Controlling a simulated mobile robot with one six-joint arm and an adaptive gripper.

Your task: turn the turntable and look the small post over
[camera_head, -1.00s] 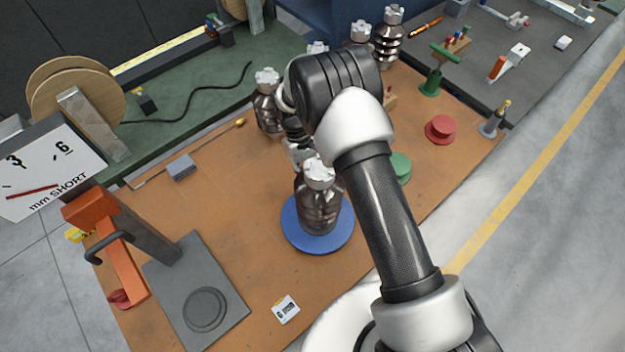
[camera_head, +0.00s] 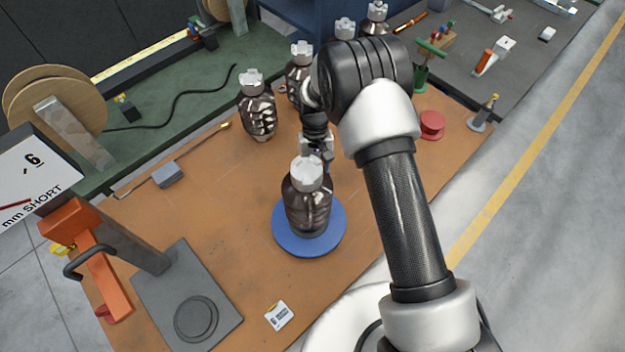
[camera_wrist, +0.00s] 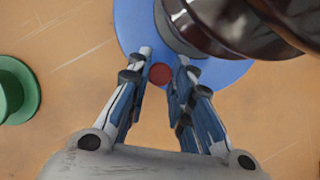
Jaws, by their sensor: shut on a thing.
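The blue turntable (camera_head: 283,240) lies flat on the orange-brown bench. A glossy dark brown post (camera_head: 307,205) with a white metal cap stands upright on it. The wrist view shows part of the turntable (camera_wrist: 130,22) and the post's dark rounded side (camera_wrist: 235,25) at the upper right. My gripper (camera_wrist: 160,62) is shut on a small round red peg (camera_wrist: 159,74) at the turntable's near edge in that view. In the head view my gripper (camera_head: 317,155) is just behind the post, and its fingertips are mostly hidden.
Several similar brown posts (camera_head: 258,110) stand behind. A dial gauge stand (camera_head: 185,290) is at the lower left, and a label card (camera_head: 279,316) lies in front. A grey block (camera_head: 168,175) is left; a red knob (camera_head: 431,125) is right. A green disc (camera_wrist: 15,90) shows beside the gripper.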

